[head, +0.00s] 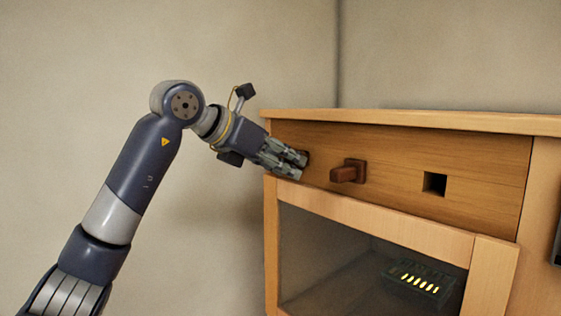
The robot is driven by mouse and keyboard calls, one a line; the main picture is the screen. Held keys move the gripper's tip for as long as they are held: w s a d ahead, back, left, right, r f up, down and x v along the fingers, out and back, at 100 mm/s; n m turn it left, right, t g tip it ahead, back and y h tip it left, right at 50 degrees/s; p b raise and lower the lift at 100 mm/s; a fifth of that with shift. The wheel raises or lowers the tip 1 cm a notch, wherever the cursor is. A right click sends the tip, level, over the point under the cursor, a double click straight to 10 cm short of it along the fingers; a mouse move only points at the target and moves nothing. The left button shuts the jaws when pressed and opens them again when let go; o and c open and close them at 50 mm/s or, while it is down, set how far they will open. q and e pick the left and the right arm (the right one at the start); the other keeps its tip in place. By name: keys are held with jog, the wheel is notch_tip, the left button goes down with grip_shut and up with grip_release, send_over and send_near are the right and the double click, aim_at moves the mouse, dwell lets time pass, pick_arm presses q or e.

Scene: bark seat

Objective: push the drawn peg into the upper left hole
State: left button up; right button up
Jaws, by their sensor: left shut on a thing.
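My left gripper (298,166) is at the left end of the cabinet's upper front board (395,170). It is shut on a dark brown peg (304,157), of which only a small part shows at the fingertips. The fingers hide the upper left hole, so I cannot tell how deep the peg sits in it. A second reddish-brown peg (346,173) sticks out of the middle of the board, to the right of my gripper. A square dark hole (434,184) is open and empty farther right. My right gripper is not in view.
The wooden cabinet's top (420,121) overhangs the board slightly. Below the board is a glazed or open compartment with a dark box (418,286) bearing several yellow lit strips. A dark object (557,245) shows at the right edge.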

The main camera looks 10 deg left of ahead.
pick_arm(q)
jog(key=shift+w+d, duration=0.4)
jog(key=shift+w, duration=0.1)
dwell(0.4)
jog(key=o, duration=1.2)
jog(key=shift+o, duration=0.2)
